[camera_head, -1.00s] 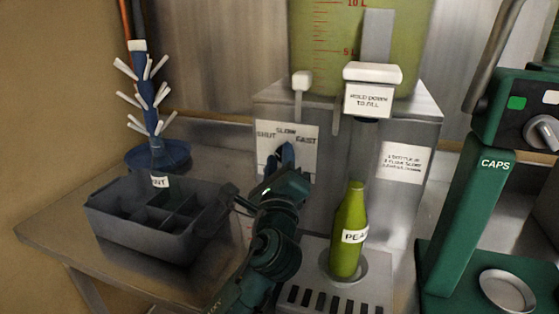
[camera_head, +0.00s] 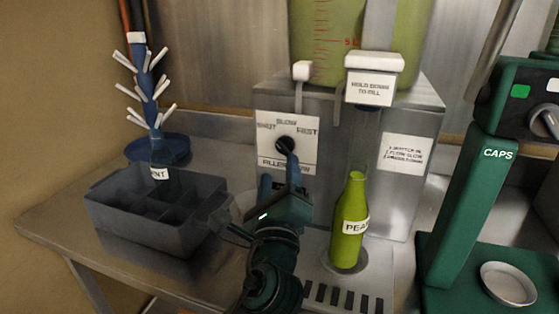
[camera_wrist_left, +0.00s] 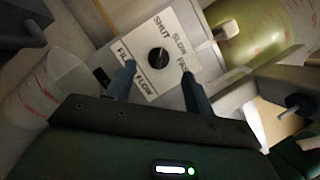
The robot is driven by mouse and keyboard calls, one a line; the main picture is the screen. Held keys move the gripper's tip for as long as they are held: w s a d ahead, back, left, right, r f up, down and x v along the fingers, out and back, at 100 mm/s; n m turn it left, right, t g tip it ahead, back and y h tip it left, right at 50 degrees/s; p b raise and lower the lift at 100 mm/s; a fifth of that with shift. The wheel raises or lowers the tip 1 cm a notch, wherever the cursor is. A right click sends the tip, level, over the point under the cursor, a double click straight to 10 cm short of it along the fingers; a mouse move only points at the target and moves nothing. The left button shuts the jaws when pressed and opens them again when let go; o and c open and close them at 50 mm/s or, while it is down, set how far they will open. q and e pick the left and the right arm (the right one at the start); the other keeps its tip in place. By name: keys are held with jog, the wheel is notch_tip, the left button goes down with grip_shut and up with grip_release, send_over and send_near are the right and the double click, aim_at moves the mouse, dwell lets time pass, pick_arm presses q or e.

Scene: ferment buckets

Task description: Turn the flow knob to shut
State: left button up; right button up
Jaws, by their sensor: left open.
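The flow knob (camera_head: 285,145) is a round black knob on a white plate (camera_head: 302,128) marked SHUT, SLOW and FAST. It also shows in the left wrist view (camera_wrist_left: 158,58), with a small pale mark whose exact direction I cannot tell. My left gripper (camera_head: 280,175) is open just below and in front of the knob. In the left wrist view its two blue fingers (camera_wrist_left: 158,71) stand apart on either side of the knob, with nothing between them touching it that I can see. My right gripper is not in view.
A green bottle (camera_head: 350,220) stands on the drip tray under the white filler lever (camera_head: 374,63). A dark divided crate (camera_head: 120,222) and a blue bottle tree (camera_head: 153,90) are on the left. A green capper (camera_head: 465,210) stands on the right.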

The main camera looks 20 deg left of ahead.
pick_arm(q)
jog(key=v, duration=0.6)
jog(key=shift+s+b, duration=0.35)
jog(key=shift+b, duration=0.05)
jog(key=shift+f, duration=0.15)
